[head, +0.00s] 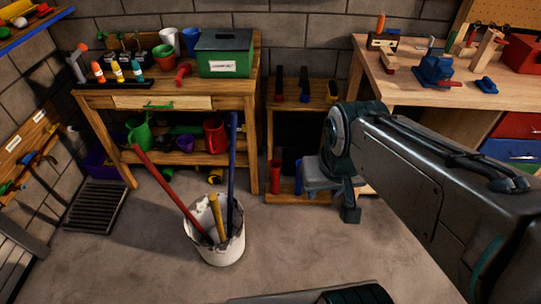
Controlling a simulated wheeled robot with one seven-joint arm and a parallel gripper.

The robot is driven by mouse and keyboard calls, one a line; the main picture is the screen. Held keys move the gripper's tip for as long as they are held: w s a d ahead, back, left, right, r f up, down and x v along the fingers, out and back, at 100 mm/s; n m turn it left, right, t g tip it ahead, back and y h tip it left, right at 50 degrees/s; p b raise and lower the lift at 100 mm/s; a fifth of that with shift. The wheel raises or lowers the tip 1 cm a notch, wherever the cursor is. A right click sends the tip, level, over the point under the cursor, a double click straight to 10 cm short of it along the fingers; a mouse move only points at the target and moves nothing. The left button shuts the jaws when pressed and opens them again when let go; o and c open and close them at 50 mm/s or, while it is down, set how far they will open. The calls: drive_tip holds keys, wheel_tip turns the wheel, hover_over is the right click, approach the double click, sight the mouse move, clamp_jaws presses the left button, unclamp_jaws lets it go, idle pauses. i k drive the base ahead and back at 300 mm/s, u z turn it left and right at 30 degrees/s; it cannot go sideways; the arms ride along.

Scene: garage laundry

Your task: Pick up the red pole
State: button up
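The red pole (170,191) leans up and to the left out of a white bucket (218,253) on the floor. Its upper end reaches in front of the wooden potting table; its lower end is hidden inside the bucket. A blue pole (232,165) stands nearly upright in the same bucket, and a shorter yellow pole (216,214) leans between them. My gripper (337,198) hangs at the end of my arm, right of the bucket and well apart from the red pole. Its fingers are partly hidden by the wrist, so its opening is unclear.
The potting table (176,87) with a green box (225,52) stands behind the bucket. A small wooden shelf (300,197) is behind my gripper, and a workbench (395,88) is at right. A dark grate (96,207) lies at left. Floor around the bucket is clear.

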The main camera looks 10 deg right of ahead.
sight(136, 148)
drive_tip(key=k, duration=0.45)
drive_tip(key=u, duration=0.35)
drive_tip(key=i, duration=0.55)
drive_tip(key=u, duration=0.65)
drive_tip(key=i, duration=0.95)
drive_tip(key=u, duration=0.2)
